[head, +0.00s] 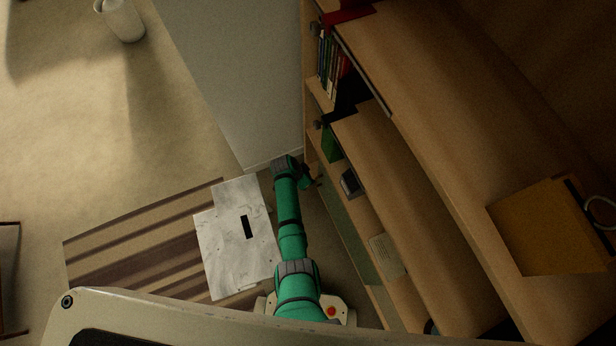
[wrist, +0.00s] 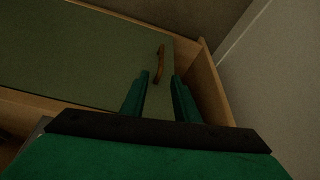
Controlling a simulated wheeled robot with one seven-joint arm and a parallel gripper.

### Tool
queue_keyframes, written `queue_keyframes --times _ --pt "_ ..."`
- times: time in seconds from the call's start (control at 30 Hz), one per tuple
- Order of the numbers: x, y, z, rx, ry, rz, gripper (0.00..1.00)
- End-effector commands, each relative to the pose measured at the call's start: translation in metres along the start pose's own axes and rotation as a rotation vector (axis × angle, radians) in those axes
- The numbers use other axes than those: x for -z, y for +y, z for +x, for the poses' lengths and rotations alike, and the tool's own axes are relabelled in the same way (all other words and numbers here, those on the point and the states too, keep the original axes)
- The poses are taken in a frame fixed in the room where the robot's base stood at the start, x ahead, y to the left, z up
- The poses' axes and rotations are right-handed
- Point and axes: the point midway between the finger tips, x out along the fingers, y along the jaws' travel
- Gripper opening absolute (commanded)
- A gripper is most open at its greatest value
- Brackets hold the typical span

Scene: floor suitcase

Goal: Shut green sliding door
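The green sliding door (wrist: 80,52) is a flat dull-green panel in a wooden cabinet, filling the left of the wrist view. A brown bar handle (wrist: 160,62) sits near its right end. A gap shows between the door's right end and the cabinet's side wall (wrist: 210,85). My gripper (wrist: 160,76) is open, its green fingers apart with the handle ahead between their tips. I cannot tell whether either finger touches it. In the head view the door (head: 347,232) is a narrow green strip low on the shelf unit, and my gripper (head: 306,180) is beside the unit's far end.
The wooden shelf unit (head: 440,150) holds books (head: 329,62) and small items on its upper shelves. A pale wall (head: 240,70) stands close beyond my gripper. A striped rug (head: 130,240) and a white vase (head: 122,18) are on the floor at left.

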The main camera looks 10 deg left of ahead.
Motion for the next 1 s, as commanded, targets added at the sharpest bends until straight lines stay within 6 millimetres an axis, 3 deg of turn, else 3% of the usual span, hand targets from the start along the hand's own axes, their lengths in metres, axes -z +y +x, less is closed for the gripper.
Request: queue_keyframes --times 0.2,0.33,0.67,1.0 --pt "-0.001 0.000 0.000 0.000 0.000 -0.001 0.28" --pt "-0.001 0.003 0.001 0.004 0.001 0.004 0.00" --pt "-0.007 0.048 0.000 0.132 0.040 0.121 0.00" --pt "-0.015 0.088 -0.027 0.294 0.075 0.254 0.00"
